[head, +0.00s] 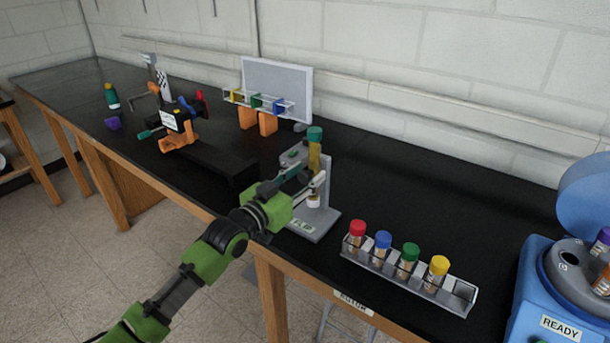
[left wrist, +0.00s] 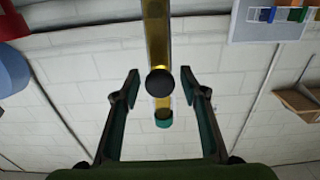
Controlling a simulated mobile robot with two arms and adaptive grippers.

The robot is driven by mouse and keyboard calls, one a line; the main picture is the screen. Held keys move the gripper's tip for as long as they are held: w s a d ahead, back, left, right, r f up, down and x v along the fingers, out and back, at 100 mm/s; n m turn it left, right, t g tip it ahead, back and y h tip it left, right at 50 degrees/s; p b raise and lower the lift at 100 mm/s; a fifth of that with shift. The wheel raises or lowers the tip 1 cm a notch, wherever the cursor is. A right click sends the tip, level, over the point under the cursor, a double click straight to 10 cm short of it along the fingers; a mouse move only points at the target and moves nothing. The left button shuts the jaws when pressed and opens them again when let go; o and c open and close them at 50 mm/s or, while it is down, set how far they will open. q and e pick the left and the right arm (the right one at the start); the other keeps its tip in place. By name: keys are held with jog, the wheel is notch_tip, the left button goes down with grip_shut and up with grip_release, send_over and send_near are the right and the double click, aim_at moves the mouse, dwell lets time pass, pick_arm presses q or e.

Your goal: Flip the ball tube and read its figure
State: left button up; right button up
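The ball tube (head: 314,157) stands upright on a grey stand (head: 326,222) near the table's front edge. It has a green cap and yellow liquid; the gripper partly hides its lower half. My left gripper (head: 308,186) is at the tube's middle. In the left wrist view the picture is upside down, and the fingers (left wrist: 159,76) are open on either side of a dark round knob (left wrist: 159,82) in front of the yellow tube (left wrist: 157,30). The fingertips look apart from it. I cannot read any figure or make out a ball. My right gripper is not in view.
A rack (head: 408,272) with red, blue, green and yellow capped tubes stands right of the stand. A blue machine (head: 556,290) marked READY is at the far right. An orange clamp device (head: 178,137) and a white panel (head: 277,88) stand behind to the left.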

pick_arm(q)
jog(key=shift+c, duration=0.5)
grip_shut()
jog(key=shift+m, duration=0.3)
jog(key=m, duration=0.3)
jog(key=shift+f, duration=0.1)
jog(key=m, duration=0.3)
jog(key=shift+m, duration=0.3)
jog(key=m, duration=0.3)
jog(key=shift+d, duration=0.1)
jog(key=shift+s+f+m, duration=0.1)
jog(key=shift+m, duration=2.1)
